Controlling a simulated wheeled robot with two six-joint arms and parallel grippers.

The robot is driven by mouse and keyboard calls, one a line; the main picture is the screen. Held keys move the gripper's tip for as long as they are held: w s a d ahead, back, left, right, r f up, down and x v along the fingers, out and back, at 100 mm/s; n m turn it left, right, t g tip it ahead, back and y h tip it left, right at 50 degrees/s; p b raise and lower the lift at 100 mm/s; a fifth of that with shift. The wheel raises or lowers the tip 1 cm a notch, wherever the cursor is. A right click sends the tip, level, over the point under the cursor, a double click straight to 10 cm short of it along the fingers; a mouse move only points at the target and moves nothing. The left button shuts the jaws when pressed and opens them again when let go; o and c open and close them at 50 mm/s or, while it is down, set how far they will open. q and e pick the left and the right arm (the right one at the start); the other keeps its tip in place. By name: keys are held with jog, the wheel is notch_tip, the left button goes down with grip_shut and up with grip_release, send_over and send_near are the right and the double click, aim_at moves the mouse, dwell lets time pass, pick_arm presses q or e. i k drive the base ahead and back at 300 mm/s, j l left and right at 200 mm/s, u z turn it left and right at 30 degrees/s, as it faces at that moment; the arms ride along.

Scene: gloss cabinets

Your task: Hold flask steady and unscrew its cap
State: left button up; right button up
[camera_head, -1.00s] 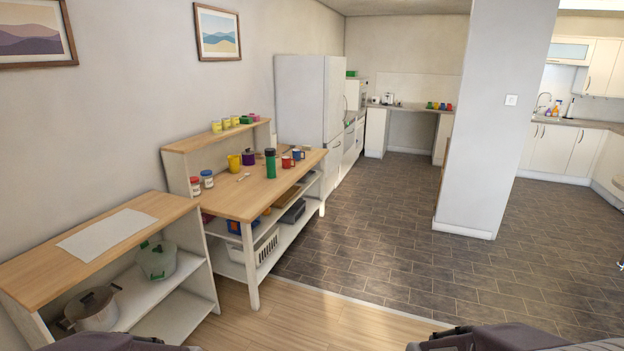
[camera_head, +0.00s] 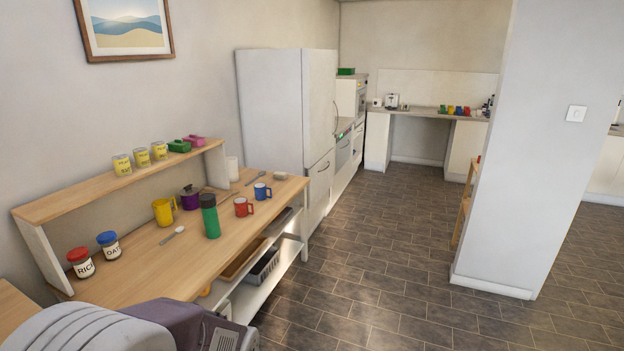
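A green flask (camera_head: 210,217) with a dark cap (camera_head: 208,200) stands upright on the wooden top of a white side table (camera_head: 150,270). The cap sits on the flask. Nothing of mine touches the flask. Part of my own arm shows large at the lower left, in front of the table's near end. Neither gripper shows in this view.
Near the flask are a red mug (camera_head: 243,207), a blue mug (camera_head: 262,191), a yellow cup (camera_head: 164,211), a purple pot (camera_head: 190,197) and a spoon (camera_head: 172,235). Two jars (camera_head: 80,262) stand by the raised shelf (camera_head: 75,197). The tiled floor (camera_head: 380,260) is open to the right.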

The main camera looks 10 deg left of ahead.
aim_at(209, 216)
jog(key=i+u, duration=0.2)
jog(key=i, duration=0.3)
jog(key=i+u, duration=0.2)
jog(key=i, duration=0.25)
jog(key=i+l+u, duration=0.25)
jog(key=i, duration=0.25)
jog(key=i+l+u, duration=0.2)
jog(key=i, duration=0.25)
